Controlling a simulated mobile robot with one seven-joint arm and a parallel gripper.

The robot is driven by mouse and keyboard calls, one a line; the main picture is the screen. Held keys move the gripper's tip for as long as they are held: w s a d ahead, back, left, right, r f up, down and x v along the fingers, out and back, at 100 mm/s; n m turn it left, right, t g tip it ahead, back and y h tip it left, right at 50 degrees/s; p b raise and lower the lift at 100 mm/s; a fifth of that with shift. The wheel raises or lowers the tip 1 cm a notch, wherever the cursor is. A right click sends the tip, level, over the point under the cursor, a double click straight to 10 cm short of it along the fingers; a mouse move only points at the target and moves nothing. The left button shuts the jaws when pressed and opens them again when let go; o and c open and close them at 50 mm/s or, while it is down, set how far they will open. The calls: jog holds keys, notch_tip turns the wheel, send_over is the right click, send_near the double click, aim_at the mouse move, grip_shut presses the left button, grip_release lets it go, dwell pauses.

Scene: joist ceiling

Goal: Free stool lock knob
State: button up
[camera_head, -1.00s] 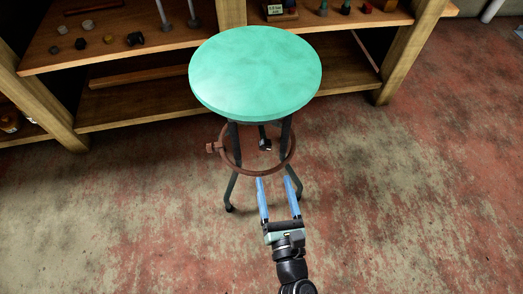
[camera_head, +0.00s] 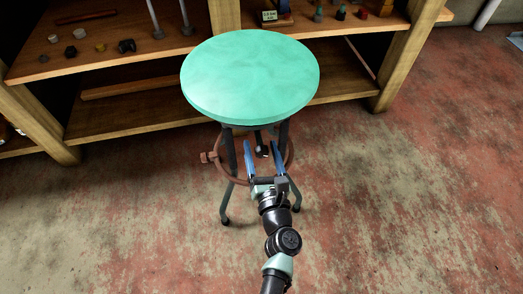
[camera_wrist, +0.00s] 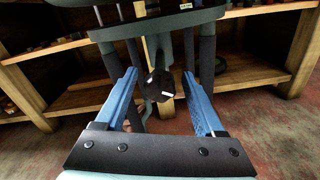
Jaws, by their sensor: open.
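A stool with a round green seat (camera_head: 250,75) stands in front of the shelves. A dark lock knob (camera_head: 262,151) sits under the seat, among the dark upper legs. In the wrist view the knob (camera_wrist: 160,86) is black and faceted, with pale marks. My gripper (camera_head: 263,146) is open under the seat, its two blue fingers pointing towards the stool. In the wrist view the fingers (camera_wrist: 160,75) stand on either side of the knob in the picture, with clear gaps. I cannot tell how deep the knob lies between them.
A rust-brown ring (camera_head: 223,176) with a side clamp (camera_head: 208,157) circles the stool legs beneath my gripper. Wooden shelves (camera_head: 135,122) with small items stand behind. The worn red and grey floor (camera_head: 400,210) is clear at right and front.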

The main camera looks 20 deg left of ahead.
jog(key=shift+c, duration=0.3)
grip_shut()
